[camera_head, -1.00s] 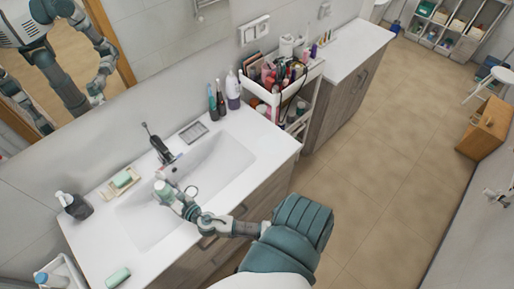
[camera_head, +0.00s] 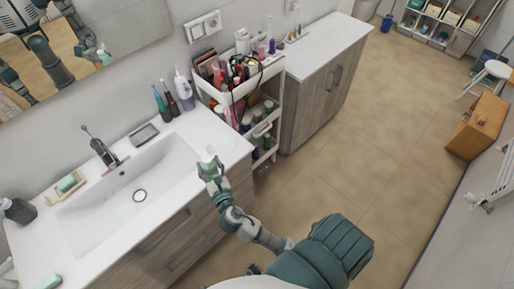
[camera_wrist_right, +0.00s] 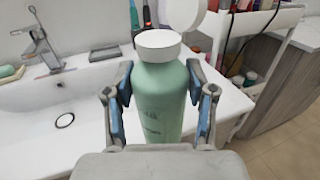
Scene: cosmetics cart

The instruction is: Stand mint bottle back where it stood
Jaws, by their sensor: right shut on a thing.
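My right gripper (camera_head: 210,166) is shut on the mint bottle (camera_wrist_right: 162,98). The bottle is pale green with a white cap and dark lettering, upright between the two fingers in the right wrist view. In the head view the gripper is at the front right part of the sink counter (camera_head: 222,136), with the cart just beyond. My left gripper is not in view, apart from unclear arm reflections in the mirror.
The white cart (camera_head: 246,88), crowded with cosmetics, stands right of the sink counter. The basin (camera_head: 110,210) is left, and a wooden cabinet (camera_head: 320,85) stands beyond the cart.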

